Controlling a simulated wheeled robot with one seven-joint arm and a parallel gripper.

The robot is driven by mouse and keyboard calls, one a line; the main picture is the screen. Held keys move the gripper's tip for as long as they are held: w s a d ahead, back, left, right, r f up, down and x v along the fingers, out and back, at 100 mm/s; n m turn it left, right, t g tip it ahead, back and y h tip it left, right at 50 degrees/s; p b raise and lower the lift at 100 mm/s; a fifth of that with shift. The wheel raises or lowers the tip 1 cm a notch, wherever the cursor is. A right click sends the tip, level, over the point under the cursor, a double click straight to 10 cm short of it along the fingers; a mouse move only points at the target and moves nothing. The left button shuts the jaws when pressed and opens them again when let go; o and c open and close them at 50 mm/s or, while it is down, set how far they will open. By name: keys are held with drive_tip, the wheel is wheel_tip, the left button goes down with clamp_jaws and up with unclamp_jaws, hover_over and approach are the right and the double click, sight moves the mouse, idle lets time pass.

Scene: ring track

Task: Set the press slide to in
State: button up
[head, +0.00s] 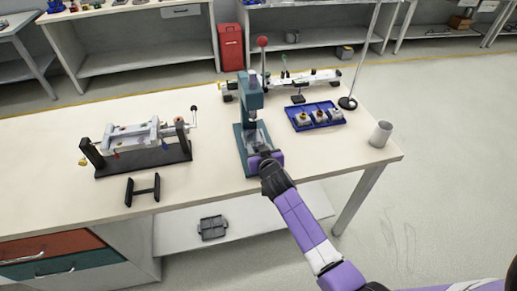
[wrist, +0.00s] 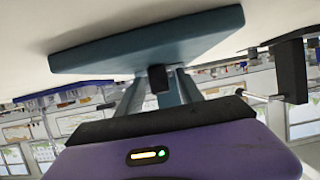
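The teal press (head: 250,98) stands upright near the middle of the bench, with a red-knobbed lever (head: 262,42) at its top. A pale slide part (head: 252,138) shows low on the press, partly hidden by my arm. My gripper (head: 264,158) is at the front of the press base, low and close to it. In the wrist view the scene is upside down: the teal base (wrist: 150,42) spans the top, and a small black block (wrist: 158,78) sits at its front, just beyond my gripper (wrist: 160,120). Contact and the finger opening cannot be made out.
A fixture with a crank (head: 145,140) and a black stand (head: 143,188) are on the left. A blue tray (head: 318,117) with small parts, a rod stand (head: 348,103) and a beige cup (head: 380,134) are on the right. A rail assembly (head: 318,78) lies behind.

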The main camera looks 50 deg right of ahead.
drive_tip(key=shift+v, duration=3.9)
drive_tip(key=shift+w+r, duration=0.15)
drive_tip(key=shift+r, duration=0.05)
drive_tip(key=s+a+r+n+t+y, duration=0.1)
drive_tip(key=s+a+r+t, duration=0.25)
drive_tip(key=s+a, duration=0.3)
drive_tip(key=s+a+r+n+t+y, duration=0.1)
drive_tip(key=s+a+r+n+t, duration=0.1)
drive_tip(key=s+a+r, duration=0.4)
drive_tip(key=s+a+n+y, duration=0.1)
drive_tip(key=s+a+y, duration=0.1)
drive_tip(key=s, duration=0.5)
drive_tip(key=s+a+r+n+g+y, duration=0.1)
drive_tip(key=s+a, duration=0.4)
drive_tip(key=s, duration=0.2)
drive_tip(key=s+a+r+n+g+y, duration=0.1)
drive_tip(key=s+a+y, duration=0.1)
drive_tip(key=s+a, duration=0.2)
drive_tip(key=s, duration=0.2)
drive_tip(key=shift+s+r+n+y, duration=0.2)
drive_tip(key=shift+s+n+y, duration=0.1)
drive_tip(key=shift+s+n, duration=0.1)
